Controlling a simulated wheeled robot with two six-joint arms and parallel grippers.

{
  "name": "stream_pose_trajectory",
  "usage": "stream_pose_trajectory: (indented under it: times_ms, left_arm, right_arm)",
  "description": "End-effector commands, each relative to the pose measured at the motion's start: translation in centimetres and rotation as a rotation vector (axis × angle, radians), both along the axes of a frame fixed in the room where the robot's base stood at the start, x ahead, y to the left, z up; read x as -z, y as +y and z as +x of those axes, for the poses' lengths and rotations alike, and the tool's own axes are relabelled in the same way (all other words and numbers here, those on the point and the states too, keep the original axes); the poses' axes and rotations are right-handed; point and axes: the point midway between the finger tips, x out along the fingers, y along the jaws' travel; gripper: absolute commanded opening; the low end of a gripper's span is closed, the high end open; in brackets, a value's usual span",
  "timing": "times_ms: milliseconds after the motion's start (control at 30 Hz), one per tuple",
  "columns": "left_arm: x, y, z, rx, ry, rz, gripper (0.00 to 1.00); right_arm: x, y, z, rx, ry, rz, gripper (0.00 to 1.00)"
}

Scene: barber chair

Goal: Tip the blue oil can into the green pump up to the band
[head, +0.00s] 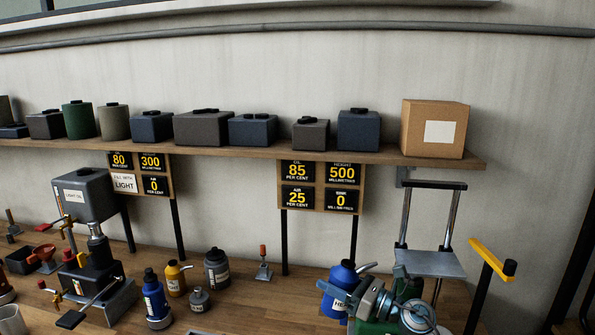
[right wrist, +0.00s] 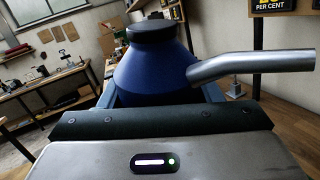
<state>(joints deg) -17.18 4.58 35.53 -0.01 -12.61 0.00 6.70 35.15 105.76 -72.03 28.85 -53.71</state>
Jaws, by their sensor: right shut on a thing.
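The blue oil can (head: 347,272) stands about upright at the lower middle right of the head view, with a metal spout pointing right. Its blue shoulder (right wrist: 152,66), dark cap and bent spout (right wrist: 255,65) fill the middle of the right wrist view. My right gripper (head: 342,292) is shut around the can's body. Green parts (head: 375,328) show low beside the can, below a grey platform on chrome posts (head: 430,262); they look like the green pump, mostly hidden by my right arm. I cannot make out its band. My left gripper is not in view.
Another blue bottle (head: 155,300), a yellow can (head: 176,279) and a grey can (head: 217,268) stand left on the bench. A yellow-handled lever (head: 487,256) rises at the right. A shelf (head: 250,151) with boxes and number signs runs behind. Bench right of the grey can is fairly clear.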

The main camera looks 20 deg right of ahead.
Motion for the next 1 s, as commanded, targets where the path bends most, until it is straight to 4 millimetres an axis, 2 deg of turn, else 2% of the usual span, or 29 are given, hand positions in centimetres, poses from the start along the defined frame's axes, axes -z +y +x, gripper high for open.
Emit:
stream_pose_trajectory:
  times_ms: [633,1000]
  left_arm:
    - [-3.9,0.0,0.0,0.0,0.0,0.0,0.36]
    - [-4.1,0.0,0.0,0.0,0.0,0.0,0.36]
  right_arm:
    - [-4.9,0.0,0.0,0.0,-0.002,0.001,0.17]
    - [-5.1,0.0,0.0,0.0,-0.002,0.001,0.17]
